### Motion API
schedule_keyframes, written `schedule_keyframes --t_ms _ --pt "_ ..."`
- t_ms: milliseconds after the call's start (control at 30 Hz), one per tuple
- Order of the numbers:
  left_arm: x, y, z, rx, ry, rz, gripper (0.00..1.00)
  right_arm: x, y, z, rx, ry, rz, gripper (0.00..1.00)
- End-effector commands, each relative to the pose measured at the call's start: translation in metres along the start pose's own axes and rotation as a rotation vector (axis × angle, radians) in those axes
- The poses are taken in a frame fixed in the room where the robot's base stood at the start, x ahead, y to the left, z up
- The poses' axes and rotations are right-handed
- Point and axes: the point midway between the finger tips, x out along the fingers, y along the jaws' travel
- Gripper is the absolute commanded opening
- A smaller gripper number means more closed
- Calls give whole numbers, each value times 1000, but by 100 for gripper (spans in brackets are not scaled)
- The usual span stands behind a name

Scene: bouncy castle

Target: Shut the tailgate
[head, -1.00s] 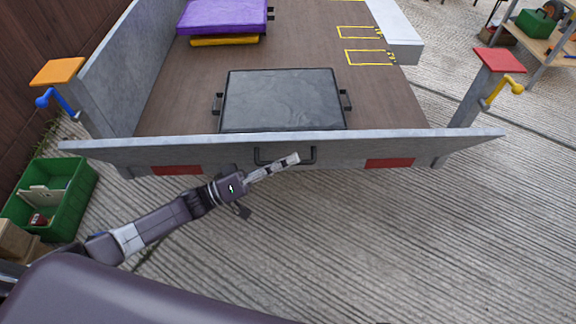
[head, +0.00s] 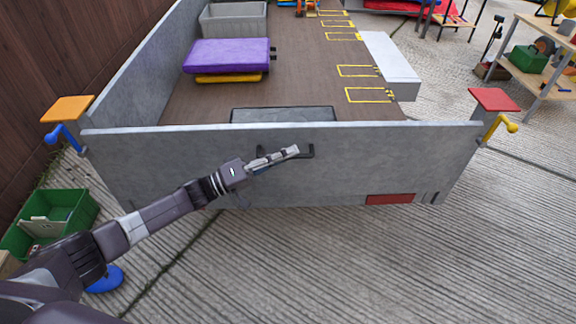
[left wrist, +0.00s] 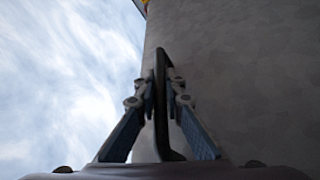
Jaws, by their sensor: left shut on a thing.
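The grey tailgate (head: 375,165) stands steeply across the rear of the trailer, close to upright. Its black handle (head: 309,152) is on the outer face near the top edge. My left gripper (head: 286,155) reaches in from the left and is shut on the handle. The left wrist view shows the dark handle bar (left wrist: 161,105) between its two fingers (left wrist: 165,85). A blue latch lever (head: 62,132) is on the left corner post and a yellow one (head: 500,125) on the right. My right gripper is out of view.
The trailer bed holds a black slab (head: 283,115), partly hidden by the tailgate, a purple mat (head: 226,55) and a grey crate (head: 234,20). A green crate (head: 72,215) stands on the ground at left. The paving behind the trailer (head: 350,265) is clear.

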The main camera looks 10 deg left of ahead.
Motion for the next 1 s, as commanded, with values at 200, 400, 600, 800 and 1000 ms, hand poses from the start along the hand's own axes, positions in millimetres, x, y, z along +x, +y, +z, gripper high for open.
schedule_keyframes --t_ms 200,400,600,800,1000 --pt "3 -4 -8 -34 0 -18 0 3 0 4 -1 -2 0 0" --pt "3 -5 -7 -41 -1 -21 0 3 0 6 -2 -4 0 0" --pt "2 -5 -6 -41 -2 -22 0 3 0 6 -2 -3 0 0" --pt "2 -5 -7 -40 -2 -21 27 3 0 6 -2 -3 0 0" --pt "3 -4 -7 -39 -2 -19 27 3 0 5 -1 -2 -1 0"
